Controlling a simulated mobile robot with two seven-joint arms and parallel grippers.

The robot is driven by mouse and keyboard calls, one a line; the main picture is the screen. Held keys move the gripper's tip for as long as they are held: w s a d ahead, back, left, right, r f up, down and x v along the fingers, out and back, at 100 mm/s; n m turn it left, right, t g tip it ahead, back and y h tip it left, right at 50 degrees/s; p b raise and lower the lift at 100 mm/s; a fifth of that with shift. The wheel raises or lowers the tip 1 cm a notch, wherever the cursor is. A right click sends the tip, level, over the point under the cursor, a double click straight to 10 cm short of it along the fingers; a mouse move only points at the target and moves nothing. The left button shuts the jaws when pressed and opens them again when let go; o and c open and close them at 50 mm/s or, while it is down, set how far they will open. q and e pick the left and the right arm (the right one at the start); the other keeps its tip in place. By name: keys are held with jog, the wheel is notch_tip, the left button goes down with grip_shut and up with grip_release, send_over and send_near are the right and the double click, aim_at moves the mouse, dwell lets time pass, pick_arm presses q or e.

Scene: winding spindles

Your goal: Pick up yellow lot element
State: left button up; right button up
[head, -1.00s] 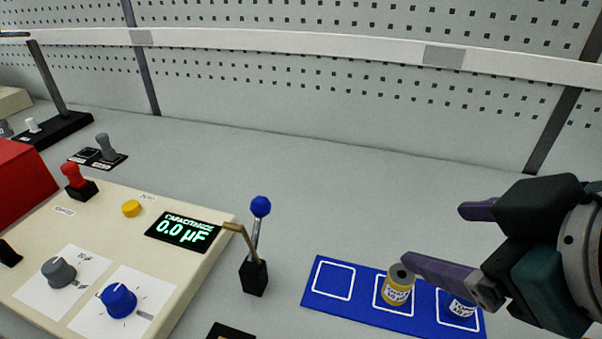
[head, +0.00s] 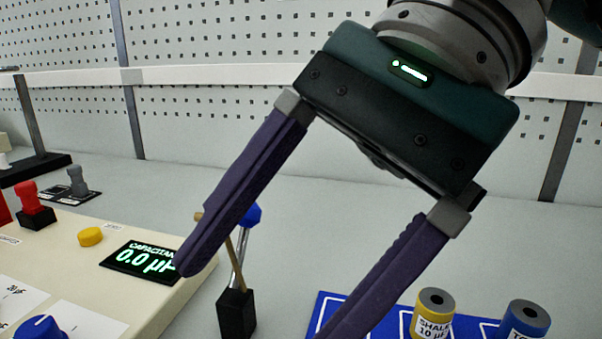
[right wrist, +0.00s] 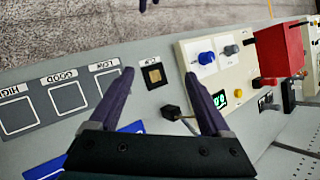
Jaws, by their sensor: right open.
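A blue cylinder (head: 525,322) stands right of the yellow one. A lever with a blue knob (head: 250,214) stands behind my right fingers, close to them. The cream capacitance panel (head: 150,305) is at left. The wrist view shows squares marked LOW, GOOD (right wrist: 68,95) and HIGH.

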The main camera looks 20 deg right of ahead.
jog(key=w+d+f+t+h, duration=0.1)
jog(key=w+d+f+h, duration=0.25)
jog(key=d, duration=0.35)
jog(key=n+h+b, duration=0.1)
jog(key=h+b, duration=0.1)
jog(key=h, duration=0.3)
send_over(437, 300)
jog(key=s, duration=0.1)
jog(key=shift+a+t, duration=0.3)
jog(key=shift+a, duration=0.1)
jog(key=f, duration=0.3)
jog(key=shift+w+d+f+h, duration=0.1)
jog(key=shift+d+f+h, duration=0.15)
jog(key=shift+d, duration=0.1)
jog(key=shift+w+f, duration=0.25)
jog(key=shift+f, duration=1.3)
jog(key=shift+w+f, duration=0.2)
jog(key=shift+f, duration=1.3)
jog(key=c, duration=0.9)
pick_arm(q)
notch_tip(437, 300, down, 3)
jog(key=shift+a+f, duration=0.1)
jog(key=shift+a, duration=0.05)
pick_arm(e)
grip_shut()
